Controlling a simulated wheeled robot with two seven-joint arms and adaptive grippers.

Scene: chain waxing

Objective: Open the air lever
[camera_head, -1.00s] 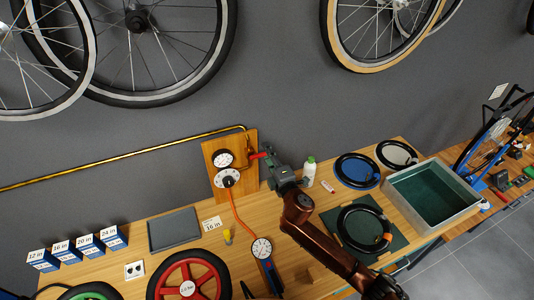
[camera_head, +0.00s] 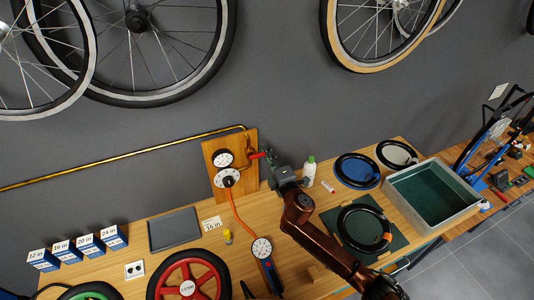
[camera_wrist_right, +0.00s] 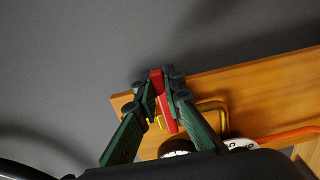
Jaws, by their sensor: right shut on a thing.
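The red air lever (camera_head: 258,155) sticks out to the right from the wooden wall board (camera_head: 214,190), beside the brass pipe's end. My right gripper (camera_head: 266,156) reaches it from the right. In the right wrist view, the red lever (camera_wrist_right: 164,100) lies between the two dark green fingers (camera_wrist_right: 162,88), which are shut on it. The round gauge (camera_head: 223,159) and the dial (camera_head: 229,179) sit on the board left of the lever. They are partly hidden behind my gripper in the wrist view. My left gripper does not show in the head view.
The brass pipe (camera_head: 120,160) runs along the wall to the board. An orange hose (camera_head: 240,215) drops from the dial to a hand gauge (camera_head: 262,249). A white bottle (camera_head: 310,169), tires and a grey bin (camera_head: 398,190) are right of my arm.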

